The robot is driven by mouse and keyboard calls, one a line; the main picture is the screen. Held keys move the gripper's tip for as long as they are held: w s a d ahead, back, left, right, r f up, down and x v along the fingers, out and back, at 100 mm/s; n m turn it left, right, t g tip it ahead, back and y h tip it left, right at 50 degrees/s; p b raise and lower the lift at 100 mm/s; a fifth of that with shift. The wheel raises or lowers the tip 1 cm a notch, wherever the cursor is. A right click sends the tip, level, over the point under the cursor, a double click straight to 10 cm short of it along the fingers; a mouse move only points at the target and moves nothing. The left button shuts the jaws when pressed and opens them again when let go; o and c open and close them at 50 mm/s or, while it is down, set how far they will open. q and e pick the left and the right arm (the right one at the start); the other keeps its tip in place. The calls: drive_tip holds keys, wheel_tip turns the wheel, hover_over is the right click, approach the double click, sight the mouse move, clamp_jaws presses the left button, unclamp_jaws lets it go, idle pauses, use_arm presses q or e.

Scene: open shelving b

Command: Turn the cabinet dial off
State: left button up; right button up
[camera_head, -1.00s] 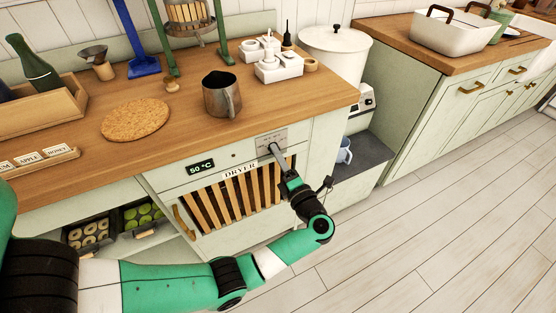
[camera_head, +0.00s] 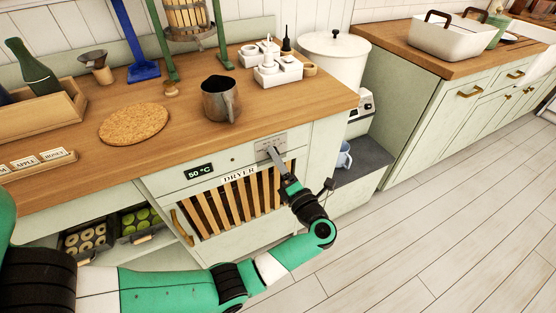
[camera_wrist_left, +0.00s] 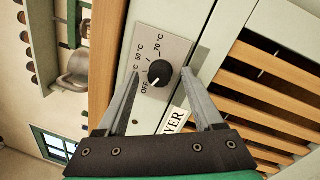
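The cabinet dial is a round black knob (camera_wrist_left: 160,77) on a grey plate (camera_wrist_left: 177,50) marked OFF, 50 °C and 70 °C in the left wrist view. Its white pointer mark is on the OFF side. In the head view the dial plate (camera_head: 270,145) sits at the upper right of the dryer front, and my gripper partly hides it. My left gripper (camera_wrist_left: 168,80) is open, its two fingers apart on either side of the knob, with gaps to it. It also shows in the head view (camera_head: 274,156). My right gripper is not in view.
The dryer display (camera_head: 198,171) reads 50 °C, above a slatted wooden vent (camera_head: 237,200). The wooden countertop (camera_head: 180,150) overhangs the front and holds a metal pitcher (camera_head: 220,98) and a cork mat (camera_head: 134,124). Open floor (camera_head: 430,220) lies to the right.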

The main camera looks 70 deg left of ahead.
use_arm(q)
drive_tip(key=shift+d, duration=0.1)
drive_tip(key=d+f+p, duration=0.1)
drive_tip(key=d, duration=1)
drive_tip(key=shift+w+d+f+p, duration=0.2)
drive_tip(key=shift+f+p, duration=0.05)
drive_tip(key=shift+p, duration=0.05)
